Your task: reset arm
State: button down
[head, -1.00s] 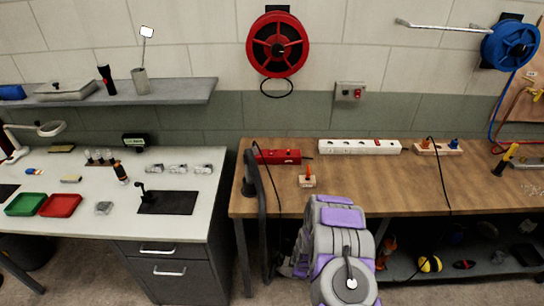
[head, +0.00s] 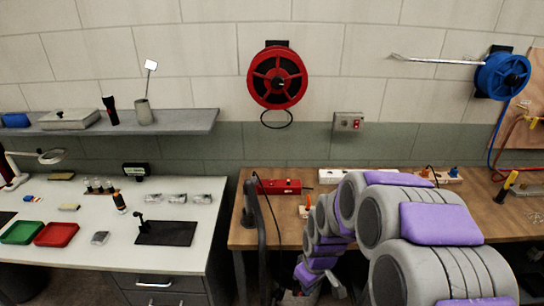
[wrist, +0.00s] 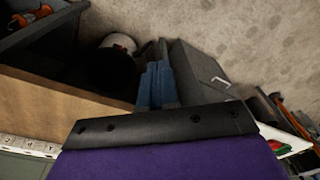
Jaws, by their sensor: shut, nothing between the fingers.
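My arm, grey with purple panels, rises at the lower right of the head view and bends down in front of the wooden bench (head: 275,235). Its far end hangs below the bench's front edge, and my gripper is hard to make out there. In the wrist view, the blue-grey fingers of my gripper (wrist: 156,85) lie side by side, shut and empty. They show beyond a black bolted bar and a purple panel of my own. The fingers point toward the space beside the grey drawer cabinet (wrist: 195,72) and appear to touch nothing.
The white bench (head: 90,235) stands left, with a green tray (head: 22,233) and a red tray (head: 57,235). A black hose or cable stand (head: 255,215) stands at the wooden bench's left end. A red reel (head: 277,77) and blue reel (head: 502,74) hang on the wall.

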jog(key=s+d+r+m, duration=0.1)
jog(key=s+r+m, duration=0.1)
jog(key=s+r, duration=0.3)
jog(key=s+d+r+m+g, duration=0.1)
jog(key=s+r+m, duration=0.2)
jog(key=s, duration=1)
jog(key=s+d+r+m+g+h, duration=0.1)
jog(key=s+d+r+m, duration=0.1)
jog(key=s+r, duration=0.5)
jog(key=s, duration=0.2)
jog(key=shift+s+m, duration=0.3)
jog(key=shift+m, duration=0.1)
jog(key=c, duration=1.8)
grip_release()
jog(key=shift+c, duration=0.2)
